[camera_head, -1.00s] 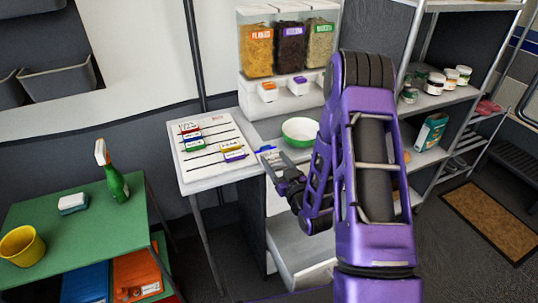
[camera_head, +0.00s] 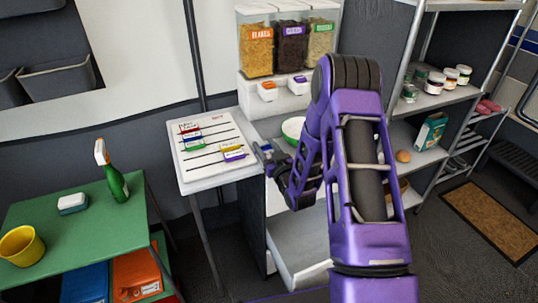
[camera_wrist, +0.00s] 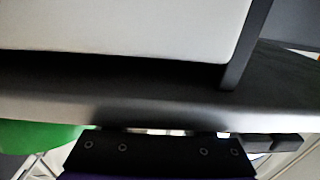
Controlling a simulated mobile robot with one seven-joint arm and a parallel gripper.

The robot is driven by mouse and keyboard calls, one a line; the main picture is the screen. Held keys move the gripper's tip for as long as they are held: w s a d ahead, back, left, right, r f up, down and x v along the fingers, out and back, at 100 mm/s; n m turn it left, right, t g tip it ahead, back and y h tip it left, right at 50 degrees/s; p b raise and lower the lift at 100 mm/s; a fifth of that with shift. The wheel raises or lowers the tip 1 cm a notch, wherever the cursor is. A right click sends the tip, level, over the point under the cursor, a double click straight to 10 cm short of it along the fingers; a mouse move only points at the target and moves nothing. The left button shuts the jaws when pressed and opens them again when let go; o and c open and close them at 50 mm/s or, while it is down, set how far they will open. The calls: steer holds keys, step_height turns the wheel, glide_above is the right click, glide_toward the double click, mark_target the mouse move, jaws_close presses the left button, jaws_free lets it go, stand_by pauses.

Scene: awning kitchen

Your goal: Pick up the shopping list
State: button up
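A white board or sheet (camera_head: 218,165) with black lines and several coloured labels lies on a small stand at the centre left of the head view. I take it to be the shopping list, but its writing is too small to read surely. My gripper (camera_head: 262,150) is just right of its right edge, close to it in the picture. Whether they touch is unclear. In the wrist view the dark gripper body (camera_wrist: 160,150) fills the lower edge. The fingertips are too small and dark to show their opening. I see nothing clearly held.
A green bowl (camera_head: 292,126) stands behind my gripper, partly hidden by my arm. Food dispensers (camera_head: 288,45) stand behind it. A green table (camera_head: 90,220) with a spray bottle (camera_head: 115,180), sponge and yellow cup is at left. Shelves (camera_head: 425,100) stand at right.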

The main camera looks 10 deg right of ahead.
jaws_close()
